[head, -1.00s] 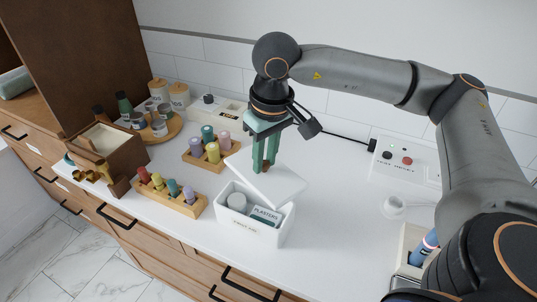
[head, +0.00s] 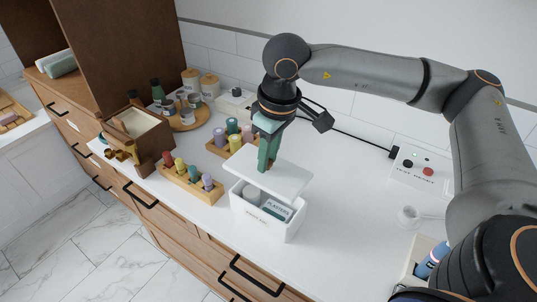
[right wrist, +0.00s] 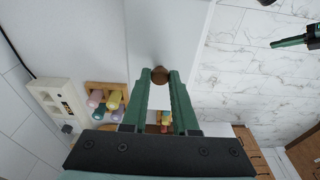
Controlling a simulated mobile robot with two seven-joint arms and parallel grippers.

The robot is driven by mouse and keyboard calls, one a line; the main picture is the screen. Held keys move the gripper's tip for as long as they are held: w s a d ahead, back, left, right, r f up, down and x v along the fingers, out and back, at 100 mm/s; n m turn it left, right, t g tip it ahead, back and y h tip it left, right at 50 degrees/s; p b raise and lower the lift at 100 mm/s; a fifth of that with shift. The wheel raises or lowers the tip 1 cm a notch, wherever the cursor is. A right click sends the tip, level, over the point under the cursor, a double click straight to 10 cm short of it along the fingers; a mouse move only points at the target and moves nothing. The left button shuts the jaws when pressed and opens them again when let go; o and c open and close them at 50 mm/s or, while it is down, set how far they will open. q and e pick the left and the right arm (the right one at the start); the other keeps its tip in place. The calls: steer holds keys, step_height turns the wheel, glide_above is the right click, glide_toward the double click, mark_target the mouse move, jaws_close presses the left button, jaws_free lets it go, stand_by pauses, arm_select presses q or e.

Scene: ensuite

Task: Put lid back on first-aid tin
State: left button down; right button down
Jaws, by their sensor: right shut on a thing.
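The white first-aid tin (head: 262,228) stands on the counter in the head view, its front lettered. A white round item (head: 251,194) and a box of plasters (head: 277,208) show in its open front. My right gripper (head: 264,170) is shut on the round brown knob of the white lid (head: 290,181). The lid is over the tin's back part, with a gap at the front; its contact at the back is hidden. The right wrist view shows the fingertips (right wrist: 160,76) around the knob (right wrist: 159,75). My left gripper (right wrist: 292,42) appears at that view's right edge, its jaws unclear.
A wooden rack of coloured pegs (head: 190,185) stands just left of the tin, another (head: 224,147) behind it. A wooden box (head: 140,140) is farther left. Counter right of the tin is clear.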

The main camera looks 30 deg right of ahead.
mark_target(270, 170)
steer(key=shift+f+b, duration=0.15)
steer(key=shift+b, duration=0.2)
step_height(270, 170, down, 5)
steer(key=b, duration=0.4)
steer(key=shift+b, duration=0.35)
steer(key=shift+f+b, duration=0.2)
steer(key=shift+b, duration=0.1)
steer(key=shift+f, duration=0.3)
steer(key=shift+b, duration=0.3)
steer(key=shift+f+b, duration=0.75)
steer(key=shift+b, duration=0.5)
stand_by(1.1)
